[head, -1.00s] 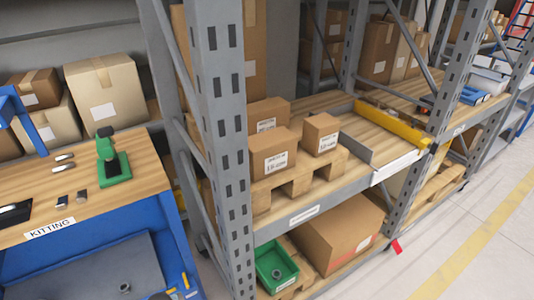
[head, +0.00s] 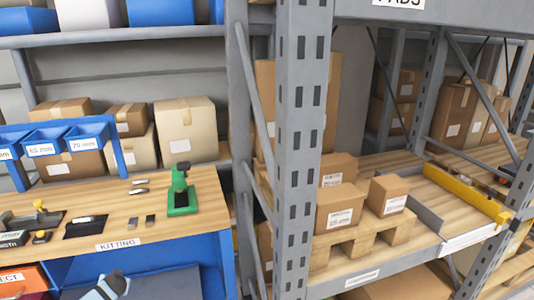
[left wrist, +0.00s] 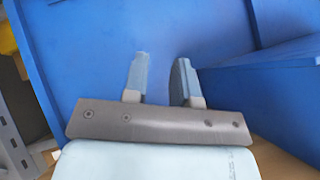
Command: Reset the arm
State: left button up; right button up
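My left gripper (left wrist: 161,66) shows in the left wrist view with its two grey fingers apart and nothing between them. Blue panels (left wrist: 100,45) fill the view beyond the fingertips. I cannot tell whether they touch. In the head view, a small pale, dark-banded part of my own arm (head: 113,283) shows at the bottom edge, in front of the blue kitting bench. Its fingers cannot be made out there. My right gripper is in neither view.
The wooden kitting bench top (head: 118,220) holds a green device (head: 182,190) and small tools. Blue bins (head: 88,135) hang at the left. A grey rack post (head: 298,150) stands beside the bench, with boxes (head: 340,205) on a pallet to its right.

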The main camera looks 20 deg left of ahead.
pick_arm(q)
jog(key=s+d+m+t+h, duration=0.2)
jog(key=d+m, duration=0.2)
jog(key=d, duration=0.6)
jog(key=s+d+m+t+h, duration=0.2)
jog(key=d+m+h, duration=0.1)
jog(key=d, duration=0.8)
jog(key=s+d+r+m+h, duration=0.3)
jog(key=s+d, duration=0.2)
jog(key=d, duration=0.5)
jog(key=s+d+r+m+h, duration=0.25)
jog(key=s+d, duration=0.35)
jog(key=d, duration=0.5)
jog(key=w+d+r+n+t+h, duration=0.15)
jog(key=d+n, duration=0.35)
jog(key=d, duration=0.8)
notch_tip(320, 180, up, 14)
jog(key=s+a+t+p, duration=0.1)
jog(key=p, duration=1.6)
jog(key=shift+r+m+y+p, duration=0.2)
jog(key=shift+m+y+p, duration=0.1)
jog(key=shift+m, duration=0.15)
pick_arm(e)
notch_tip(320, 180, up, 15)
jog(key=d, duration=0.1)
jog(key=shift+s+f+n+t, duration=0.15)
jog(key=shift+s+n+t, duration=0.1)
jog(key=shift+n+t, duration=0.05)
pick_arm(q)
jog(key=shift+a, duration=0.1)
